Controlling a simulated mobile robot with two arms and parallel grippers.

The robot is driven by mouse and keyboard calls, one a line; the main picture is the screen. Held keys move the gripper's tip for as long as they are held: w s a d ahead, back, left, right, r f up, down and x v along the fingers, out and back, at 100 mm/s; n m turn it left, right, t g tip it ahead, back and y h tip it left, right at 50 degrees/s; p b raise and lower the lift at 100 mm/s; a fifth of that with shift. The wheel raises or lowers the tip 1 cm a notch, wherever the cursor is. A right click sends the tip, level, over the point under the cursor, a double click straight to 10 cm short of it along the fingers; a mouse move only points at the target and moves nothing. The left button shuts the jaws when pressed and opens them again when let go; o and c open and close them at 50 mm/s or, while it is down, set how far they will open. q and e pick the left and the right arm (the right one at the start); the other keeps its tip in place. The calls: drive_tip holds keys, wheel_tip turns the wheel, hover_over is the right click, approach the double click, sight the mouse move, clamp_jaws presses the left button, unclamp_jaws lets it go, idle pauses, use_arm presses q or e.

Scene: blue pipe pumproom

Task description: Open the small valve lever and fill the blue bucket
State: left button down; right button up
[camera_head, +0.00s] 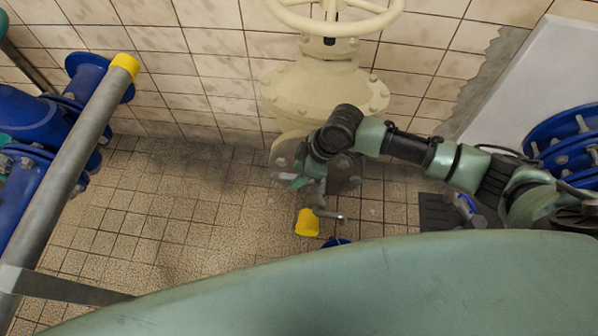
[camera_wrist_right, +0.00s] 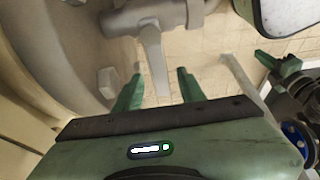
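The small valve lever (camera_head: 329,214) is a grey metal bar near a yellow cap (camera_head: 307,223), low in front of the big cream valve. In the right wrist view, the lever (camera_wrist_right: 154,65) hangs from a grey pipe fitting. My right gripper (camera_wrist_right: 160,91) is open, with its two green fingers apart and the lever's end ahead of the gap between them. I cannot tell whether they touch. The blue bucket (camera_head: 337,242) shows only a small part of its rim; my green body hides the rest. My left gripper is in neither view.
The cream valve (camera_head: 325,85) with its handwheel stands against the tiled wall. Blue flanged pipes (camera_head: 40,125) and a grey pole (camera_head: 70,165) with a yellow top stand at left; another blue flange (camera_head: 567,140) is at right. The floor at left centre is clear.

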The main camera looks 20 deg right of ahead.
clamp_jaws()
idle(1.4)
